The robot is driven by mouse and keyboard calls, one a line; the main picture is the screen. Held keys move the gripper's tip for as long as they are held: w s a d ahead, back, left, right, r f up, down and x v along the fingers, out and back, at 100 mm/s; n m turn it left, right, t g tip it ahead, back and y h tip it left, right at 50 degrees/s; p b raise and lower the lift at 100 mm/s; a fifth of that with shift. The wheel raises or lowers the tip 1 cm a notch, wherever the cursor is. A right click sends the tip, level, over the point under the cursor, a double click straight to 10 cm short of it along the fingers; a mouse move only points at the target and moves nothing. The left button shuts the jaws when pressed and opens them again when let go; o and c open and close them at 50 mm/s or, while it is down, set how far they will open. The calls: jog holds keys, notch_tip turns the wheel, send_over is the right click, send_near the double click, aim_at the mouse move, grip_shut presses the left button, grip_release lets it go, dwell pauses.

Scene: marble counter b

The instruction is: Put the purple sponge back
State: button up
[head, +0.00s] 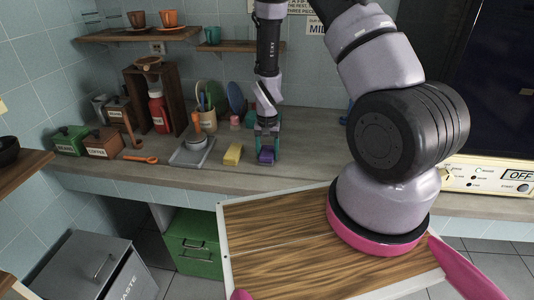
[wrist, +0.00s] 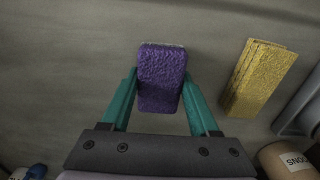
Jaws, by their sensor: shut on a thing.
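The purple sponge (wrist: 161,80) is a small textured block between the two teal fingers of my gripper (wrist: 160,92) in the wrist view. The fingers are shut on its sides. In the head view the purple sponge (head: 266,157) shows at the tip of my gripper (head: 267,146), low over the counter. I cannot tell whether it touches the surface. A yellow sponge (head: 233,155) lies on the counter just left of it, apart from my gripper. It also shows in the wrist view (wrist: 257,78), at the right.
Canisters and a red bottle (head: 159,112) are further left. The counter (head: 320,150) to the right is clear.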

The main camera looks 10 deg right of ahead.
jog(key=shift+f, duration=0.25)
jog(key=o, duration=1.3)
jog(key=shift+s, duration=0.1)
jog(key=shift+s+d+f, duration=0.1)
jog(key=shift+d, duration=0.05)
